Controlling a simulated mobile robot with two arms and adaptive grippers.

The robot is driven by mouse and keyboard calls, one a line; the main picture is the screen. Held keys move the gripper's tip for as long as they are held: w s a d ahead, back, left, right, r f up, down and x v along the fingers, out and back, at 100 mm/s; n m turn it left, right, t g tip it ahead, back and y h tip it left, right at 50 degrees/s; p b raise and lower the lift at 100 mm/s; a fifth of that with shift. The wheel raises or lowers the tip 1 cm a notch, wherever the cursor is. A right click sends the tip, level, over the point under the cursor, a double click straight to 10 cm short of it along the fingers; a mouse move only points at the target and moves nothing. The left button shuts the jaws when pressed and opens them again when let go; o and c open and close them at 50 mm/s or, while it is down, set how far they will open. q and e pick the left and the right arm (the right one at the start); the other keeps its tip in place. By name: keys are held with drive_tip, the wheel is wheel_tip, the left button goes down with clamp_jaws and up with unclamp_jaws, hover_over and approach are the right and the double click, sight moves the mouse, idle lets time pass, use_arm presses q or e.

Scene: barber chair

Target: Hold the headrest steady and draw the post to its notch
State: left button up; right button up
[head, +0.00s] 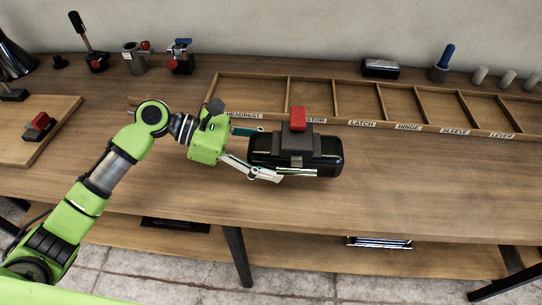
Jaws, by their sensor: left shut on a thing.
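A black padded headrest (330,155) is in the middle of the head view, over the wooden workbench, long side across the picture. A grey bracket (298,143) sits at its middle, with a red block (297,117) at the top. I cannot tell which part is the post, and no notch shows clearly. My left gripper (262,152) comes from the left and is shut on the headrest's left end, one finger on the far side and one on the near side. I cannot tell whether the headrest touches the bench. My right gripper is not in view.
Behind the headrest lies a wooden tray (290,86) with labelled, empty-looking compartments. Clamps (180,57) and a lever tool (90,50) stand at the back left. A board with a red-topped part (38,125) lies at left. The bench right of the headrest (430,185) is clear.

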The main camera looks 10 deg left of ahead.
use_arm(q)
drive_tip(key=shift+w+a+f+b, duration=0.1)
drive_tip(key=shift+w+f+b, duration=0.2)
drive_tip(key=shift+w+f, duration=0.55)
drive_tip(key=shift+w+a+f+b, duration=0.1)
drive_tip(key=shift+w+f+b, duration=0.15)
drive_tip(key=shift+w+f, duration=0.6)
drive_tip(key=shift+w+a+f+b, duration=0.1)
drive_tip(key=shift+w+f+b, duration=0.5)
drive_tip(key=shift+w, duration=0.35)
drive_tip(key=shift+w+f+b, duration=0.35)
drive_tip(key=shift+w+f, duration=0.3)
drive_tip(key=shift+w, duration=0.25)
drive_tip(key=shift+w+f, duration=0.2)
drive_tip(key=shift+w, duration=0.15)
drive_tip(key=shift+f, duration=0.55)
